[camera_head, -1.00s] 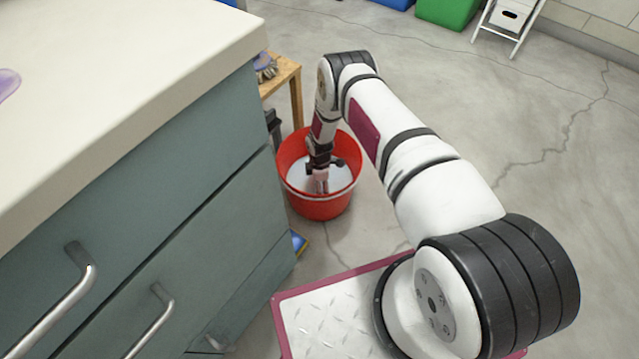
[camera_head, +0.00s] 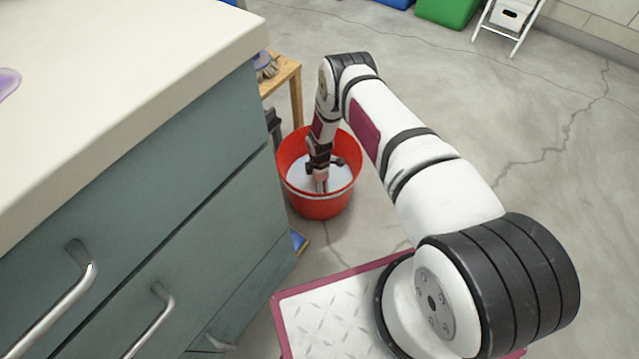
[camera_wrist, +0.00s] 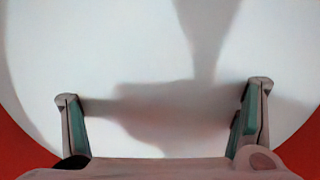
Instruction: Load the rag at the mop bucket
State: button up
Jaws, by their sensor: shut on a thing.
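The red mop bucket (camera_head: 320,206) stands on the floor at the corner of the cabinet, with a white inside. My gripper (camera_head: 320,187) points down into it, below the rim. In the wrist view my gripper's two fingers (camera_wrist: 163,95) stand wide apart over the white inside of the bucket (camera_wrist: 150,50), with its red wall at the lower corners. A pale pinkish mass (camera_wrist: 165,170) lies low between the finger bases. I take it for the rag in my grip, but its outline is unclear. No separate rag shows in the head view.
A teal cabinet (camera_head: 190,190) with a pale top (camera_head: 120,80) stands close left of the bucket. A wooden stand (camera_head: 290,78) is behind it. A blue item (camera_head: 299,242) lies by the cabinet's foot.

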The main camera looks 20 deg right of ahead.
dwell(0.3)
jog(key=shift+r+p, duration=2.2)
jog(key=shift+r, duration=1.25)
